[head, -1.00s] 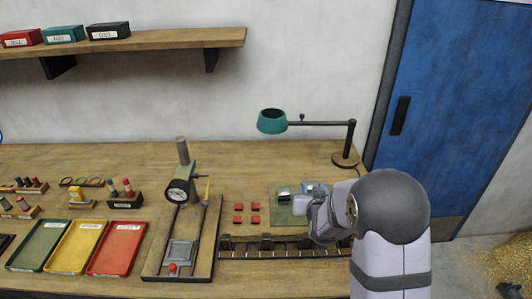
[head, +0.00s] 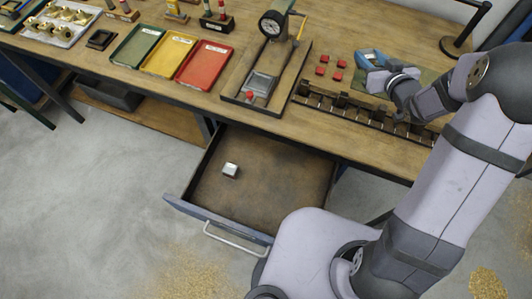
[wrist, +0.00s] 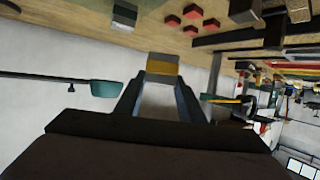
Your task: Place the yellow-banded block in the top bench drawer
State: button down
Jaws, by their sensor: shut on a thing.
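The yellow-banded block (wrist: 163,68) is grey with a yellow stripe and sits between my fingertips in the wrist view. My gripper (wrist: 162,84) is shut on it. In the head view my gripper (head: 376,80) is over the right part of the bench, by the green mat, and the block cannot be made out there. The bench drawer (head: 285,170) is pulled open below the bench top, left of my arm. A small silver-grey block (head: 230,170) lies inside it, towards the left. No other drawer shows clearly.
A blue object (head: 370,58) lies beside my gripper. Red squares (head: 338,76) and a dark slotted rail (head: 355,112) are close by. A gauge stand (head: 270,65) and coloured trays (head: 205,65) stand further left. Most of the drawer floor is bare. A teal lamp (wrist: 103,88) shows in the wrist view.

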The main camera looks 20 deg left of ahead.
jog(key=s+a+f+n+g+y+p, duration=0.1)
jog(key=s+a+n+g+y, duration=0.5)
jog(key=s+a+n+g, duration=0.7)
jog(key=s+d+f+b, duration=0.4)
jog(key=s+f+b, duration=0.1)
jog(key=s+f, duration=0.4)
jog(key=s+d+f+m+t+b, duration=0.1)
jog(key=s+d+f+b, duration=0.3)
jog(key=s+f, duration=0.5)
jog(key=s+b, duration=0.2)
jog(key=s, duration=0.1)
jog(key=shift+s+f+y, duration=0.15)
jog(key=shift+f+y, duration=0.15)
jog(key=b, duration=0.1)
send_over(302, 194)
jog(key=s, duration=0.2)
jog(key=shift+f, duration=2.95)
jog(key=shift+f, duration=2.05)
